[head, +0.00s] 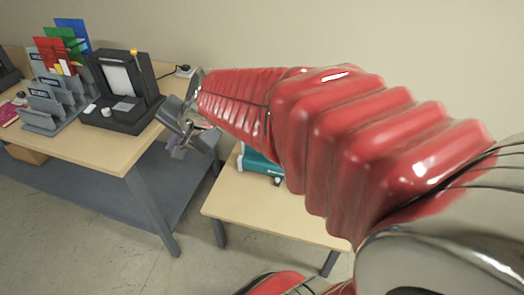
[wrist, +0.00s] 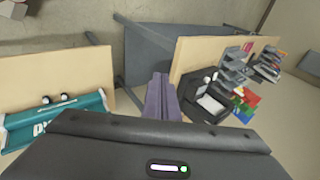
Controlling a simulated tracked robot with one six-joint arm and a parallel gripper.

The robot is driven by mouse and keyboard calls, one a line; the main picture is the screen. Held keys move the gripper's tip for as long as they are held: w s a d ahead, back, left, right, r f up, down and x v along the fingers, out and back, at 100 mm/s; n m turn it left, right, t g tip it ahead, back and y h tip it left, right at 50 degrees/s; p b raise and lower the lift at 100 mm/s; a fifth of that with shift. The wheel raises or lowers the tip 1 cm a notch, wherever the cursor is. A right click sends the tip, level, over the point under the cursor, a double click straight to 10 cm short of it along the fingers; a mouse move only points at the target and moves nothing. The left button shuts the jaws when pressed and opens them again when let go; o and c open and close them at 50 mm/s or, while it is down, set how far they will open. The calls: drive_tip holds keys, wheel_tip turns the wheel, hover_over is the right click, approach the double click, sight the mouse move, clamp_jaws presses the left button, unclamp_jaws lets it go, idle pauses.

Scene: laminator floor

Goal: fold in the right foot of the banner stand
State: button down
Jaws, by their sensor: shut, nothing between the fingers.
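The banner stand is a teal case lying on the low table; it shows in the wrist view (wrist: 22,127) at left, with part of its white lettering in view. Small white and dark fittings (wrist: 56,101) lie along its far edge; I cannot tell which is the right foot or whether it is folded. In the head view only a teal piece of the stand (head: 259,164) shows, the rest hidden behind my red arm. My gripper (head: 177,153) is shut and empty, off to the left of the stand, over the gap between the tables. Its purple-grey fingers also show in the wrist view (wrist: 160,96).
The low table (head: 255,208) has bare wood at its front. The longer table (head: 98,150) at left holds a black device (head: 125,95), grey racks (head: 45,108) and coloured sheets (head: 55,55). A grey lower shelf (head: 170,190) lies beneath it.

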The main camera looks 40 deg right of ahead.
drive_tip(key=s+a+n+g+h, duration=0.1)
drive_tip(key=s+n+g+h, duration=0.1)
drive_tip(key=s+n, duration=0.9)
drive_tip(key=s, duration=0.7)
drive_tip(key=shift+n, duration=0.4)
drive_tip(key=shift+s+a+f, duration=0.1)
